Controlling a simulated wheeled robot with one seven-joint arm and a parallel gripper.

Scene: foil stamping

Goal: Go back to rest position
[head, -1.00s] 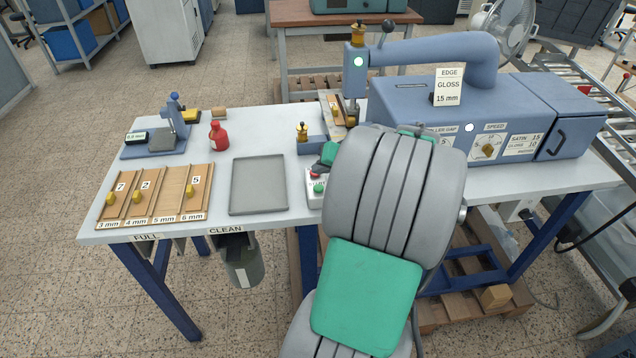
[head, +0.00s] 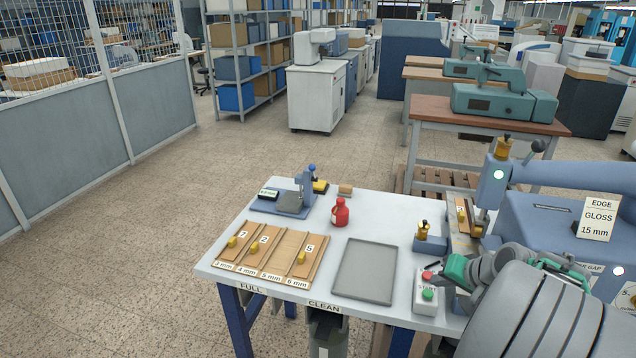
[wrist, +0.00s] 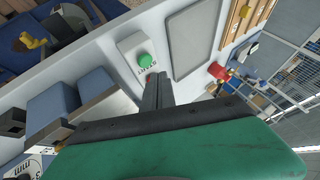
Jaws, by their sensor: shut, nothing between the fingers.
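My gripper (wrist: 153,92) is shut and empty. In the wrist view its dark fingers point at the white button box (wrist: 134,46), beside the green button (wrist: 146,60). In the head view my gripper and arm come in from the lower right. The fingertips sit close to the button box (head: 425,306), which has a red and a green button. My arm hides part of the machine and the table's right side. I cannot tell whether the fingertips touch the box.
The white table holds a grey tray (head: 346,270), a red bottle (head: 340,213), a wooden rack (head: 283,254) with numbered pieces and a small blue gauge stand (head: 291,201). The blue stamping machine (head: 545,212) stands at the right. Open floor lies to the left.

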